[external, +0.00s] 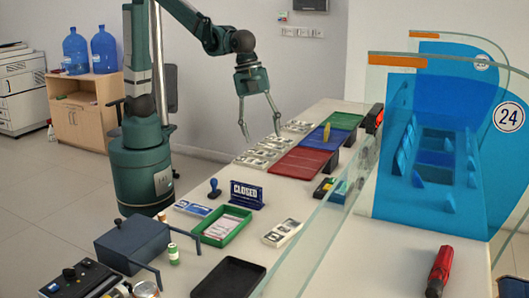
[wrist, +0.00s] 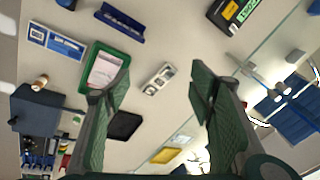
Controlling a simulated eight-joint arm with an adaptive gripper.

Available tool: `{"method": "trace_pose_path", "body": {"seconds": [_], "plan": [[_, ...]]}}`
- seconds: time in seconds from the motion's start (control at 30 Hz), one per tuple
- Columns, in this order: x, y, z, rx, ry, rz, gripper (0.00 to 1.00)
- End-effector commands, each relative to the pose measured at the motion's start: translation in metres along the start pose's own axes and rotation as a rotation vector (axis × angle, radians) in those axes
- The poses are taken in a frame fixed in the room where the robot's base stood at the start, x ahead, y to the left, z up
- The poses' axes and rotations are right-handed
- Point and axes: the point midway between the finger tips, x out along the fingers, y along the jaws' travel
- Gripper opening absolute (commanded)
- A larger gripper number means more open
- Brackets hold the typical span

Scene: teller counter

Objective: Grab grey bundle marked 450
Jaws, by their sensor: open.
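A grey-white banded bundle (external: 282,232) lies on the counter to the right of the green tray in the external view. It also shows in the wrist view (wrist: 158,79), between my fingers in the picture. More grey-white bundles (external: 255,159) lie in a row along the left of the coloured trays, with others (external: 297,126) farther back. The numbers on the bundles are too small to read. My gripper (external: 260,139) is open and empty, pointing down above the counter near the far bundles in the external view. In the wrist view my gripper (wrist: 161,66) has its fingers spread wide.
A green tray (external: 245,232) with papers, a CLOSED sign (external: 246,194), a black tray (external: 228,280) and a blue-grey box (external: 131,243) stand nearby. A glass screen (external: 325,220) runs along the counter's right side. Red, green and blue trays (external: 302,162) lie farther back.

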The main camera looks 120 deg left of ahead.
Motion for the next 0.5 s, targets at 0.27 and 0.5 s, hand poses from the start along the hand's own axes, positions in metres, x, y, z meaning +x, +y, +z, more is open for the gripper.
{"method": "trace_pose_path", "body": {"seconds": [0.27, 0.5], "plan": [[0.033, -0.013, -0.036, 0.143, -0.027, 0.045, 0.54], [0.066, -0.019, -0.066, 0.269, -0.046, 0.084, 0.54]]}}
